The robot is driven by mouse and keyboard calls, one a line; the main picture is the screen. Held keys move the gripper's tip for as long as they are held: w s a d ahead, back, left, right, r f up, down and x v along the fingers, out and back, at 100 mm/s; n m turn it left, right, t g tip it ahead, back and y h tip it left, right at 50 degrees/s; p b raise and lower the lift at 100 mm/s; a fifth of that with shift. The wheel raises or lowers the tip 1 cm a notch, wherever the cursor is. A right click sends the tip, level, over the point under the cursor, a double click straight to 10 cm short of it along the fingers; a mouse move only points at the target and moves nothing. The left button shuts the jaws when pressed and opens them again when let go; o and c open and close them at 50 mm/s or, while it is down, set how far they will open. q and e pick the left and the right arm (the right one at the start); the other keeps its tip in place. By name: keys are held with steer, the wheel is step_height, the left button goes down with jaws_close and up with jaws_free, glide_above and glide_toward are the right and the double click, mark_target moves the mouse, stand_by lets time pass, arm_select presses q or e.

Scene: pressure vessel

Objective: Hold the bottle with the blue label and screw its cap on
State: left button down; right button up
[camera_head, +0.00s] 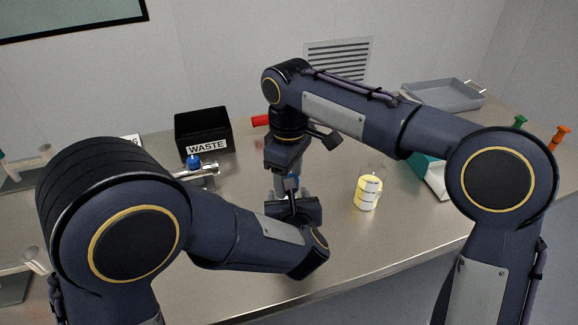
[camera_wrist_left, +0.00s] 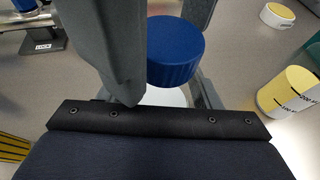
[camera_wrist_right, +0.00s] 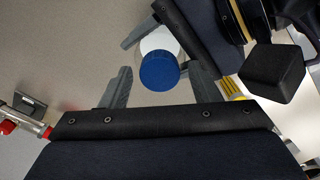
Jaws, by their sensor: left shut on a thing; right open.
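The bottle (camera_wrist_right: 160,42) shows as a white rounded body under a blue ribbed cap (camera_wrist_right: 161,70). The cap also shows in the left wrist view (camera_wrist_left: 175,52), above a sliver of the white bottle (camera_wrist_left: 165,97). I cannot tell whether the cap is fully seated, and the label is hidden. My left gripper (camera_head: 294,207) is shut on the bottle from the side, below the cap. My right gripper (camera_wrist_right: 162,88) points down from above and is open, its fingers on either side of the cap with gaps. In the head view my arms mostly hide the bottle.
A yellow-labelled container (camera_head: 367,193) stands right of the grippers. A black WASTE bin (camera_head: 203,130) and a blue-capped item (camera_head: 194,161) are at left. A grey tray (camera_head: 443,96) and a teal-and-white box (camera_head: 432,174) are at right. The front middle counter is clear.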

steer(key=c, duration=1)
steer(key=o, duration=1.1)
steer(key=shift+o, duration=0.2)
steer(key=shift+r, duration=0.15)
step_height(320, 180, up, 12)
arm_select(q)
steer(key=shift+c, duration=1.9)
jaws_free()
